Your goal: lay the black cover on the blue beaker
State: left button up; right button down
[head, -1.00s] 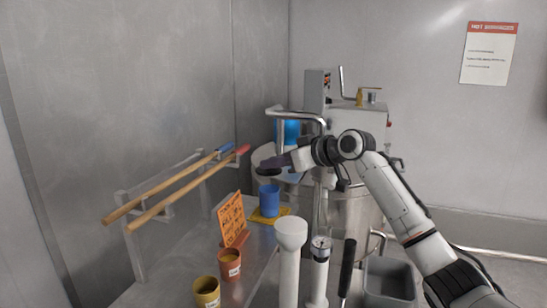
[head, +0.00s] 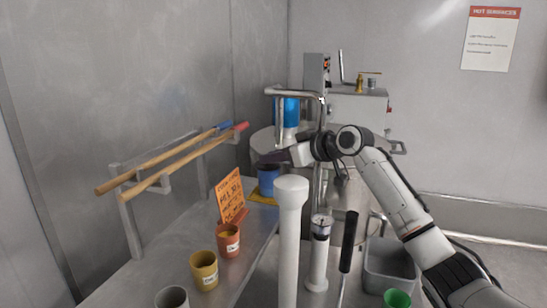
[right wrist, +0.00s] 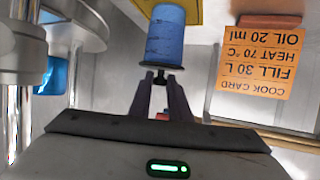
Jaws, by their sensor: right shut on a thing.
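The blue beaker (head: 267,183) stands upright on a yellow mat (head: 262,199) on the steel counter. It also shows in the right wrist view (right wrist: 166,36), inverted. My right gripper (head: 268,158) is just above the beaker's mouth, its dark fingers shut on the black cover (right wrist: 162,68). In the right wrist view the cover is a thin dark disc in line with the beaker's rim, between it and the fingertips. I cannot tell whether the cover touches the rim. In the head view the fingers and beaker largely hide the cover. My left gripper is not in view.
An orange sign (head: 231,199) stands close to the beaker. An ochre cup (head: 204,272) and a terracotta cup (head: 228,242) stand nearer. Two long-handled tools lie on a wall rack (head: 165,184) at left. A steel machine (head: 360,112) stands behind my right arm.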

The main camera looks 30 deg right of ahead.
jog(key=shift+f, duration=0.2)
jog(key=c, duration=1.6)
grip_release()
jog(key=shift+o, duration=0.2)
jog(key=b+v, duration=0.1)
jog(key=v, duration=0.9)
jog(key=shift+b, duration=0.4)
jog(key=shift+s, duration=0.15)
